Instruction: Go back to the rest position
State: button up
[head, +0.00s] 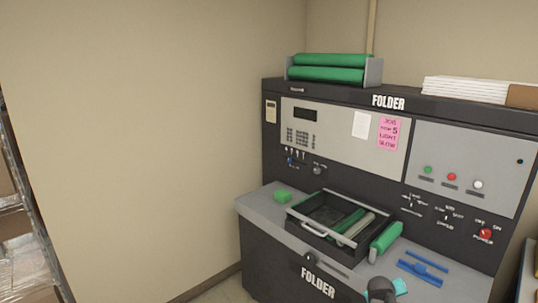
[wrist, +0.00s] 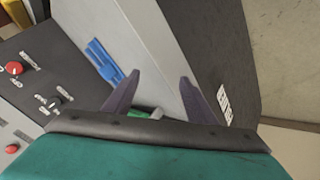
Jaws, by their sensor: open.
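My gripper (wrist: 160,77) shows in the wrist view with two dark fingers spread apart and nothing between them. Its teal body fills the bottom of that view. Beyond the fingers is the grey worktop of the folder machine (wrist: 185,50), seen at a steep tilt. In the head view, a dark rounded part and a teal part of my arm show at the bottom edge, in front of the folder machine (head: 275,250). The fingers cannot be made out there.
On the worktop are a black tray (head: 300,225) with rollers in it, a green roller (head: 386,238), a green block (head: 283,196) and blue tools (head: 420,272). Green rollers (head: 328,74) and white paper (head: 465,89) lie on top. Shelving (head: 25,200) stands at left.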

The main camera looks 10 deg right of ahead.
jog(key=s+a+f+g+y, duration=0.2)
jog(key=s+a+f, duration=0.15)
jog(key=a, duration=0.85)
jog(key=s+a+f+g+y, duration=0.2)
jog(key=s+a+f, duration=0.15)
jog(key=a, duration=0.85)
jog(key=s+a+f+g+y, duration=0.25)
jog(key=a+f, duration=0.25)
jog(key=a, duration=0.7)
jog(key=s+f+g+b, duration=0.2)
jog(key=s+f+b, duration=0.4)
jog(key=s+f, duration=0.7)
jog(key=s+f+g+b, duration=0.3)
jog(key=s+f+b, duration=0.4)
jog(key=s+f, duration=0.5)
notch_tip(320, 180, down, 6)
jog(key=shift+s+d+f, duration=0.25)
jog(key=shift+s+d, duration=0.1)
jog(key=shift+d, duration=0.05)
